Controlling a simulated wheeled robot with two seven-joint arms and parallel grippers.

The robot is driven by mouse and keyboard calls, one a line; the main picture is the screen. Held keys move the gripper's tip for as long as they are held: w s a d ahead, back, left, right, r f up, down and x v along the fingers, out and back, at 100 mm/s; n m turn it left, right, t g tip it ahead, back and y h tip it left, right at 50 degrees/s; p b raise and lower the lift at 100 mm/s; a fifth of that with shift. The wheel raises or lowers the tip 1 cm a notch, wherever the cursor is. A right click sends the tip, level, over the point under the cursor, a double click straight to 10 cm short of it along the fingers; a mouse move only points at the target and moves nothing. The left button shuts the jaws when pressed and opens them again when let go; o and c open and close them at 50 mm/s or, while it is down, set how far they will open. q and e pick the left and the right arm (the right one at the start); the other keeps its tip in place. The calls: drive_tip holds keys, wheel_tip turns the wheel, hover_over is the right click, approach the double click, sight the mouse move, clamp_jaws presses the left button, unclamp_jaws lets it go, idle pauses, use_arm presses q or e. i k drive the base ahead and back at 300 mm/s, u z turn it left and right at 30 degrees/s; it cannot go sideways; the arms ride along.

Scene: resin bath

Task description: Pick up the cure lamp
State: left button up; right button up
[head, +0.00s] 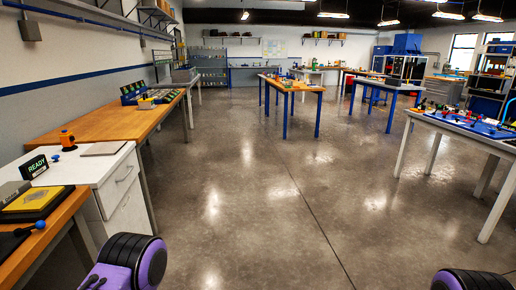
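I cannot make out for sure which object is the cure lamp. A small orange and black upright device (67,139) stands on the white cabinet top at the left; I cannot tell whether it is the lamp. A small blue knob-like item (56,158) is close in front of it. Purple and black parts of my own arms show at the bottom left and bottom right. Neither gripper is in the frame.
A white drawer cabinet (118,193) carries a black READY sign (34,167) and a flat grey panel (103,148). Wooden benches (105,120) line the left wall. A table with a blue board (472,124) stands at right. The floor (245,190) between is clear.

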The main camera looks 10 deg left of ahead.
sight(147, 102)
drive_tip(key=i, duration=2.55)
drive_tip(key=u, duration=0.5)
drive_tip(key=i, duration=2.55)
drive_tip(key=u, duration=1.05)
drive_tip(key=i, duration=1.8)
drive_tip(key=u, duration=0.4)
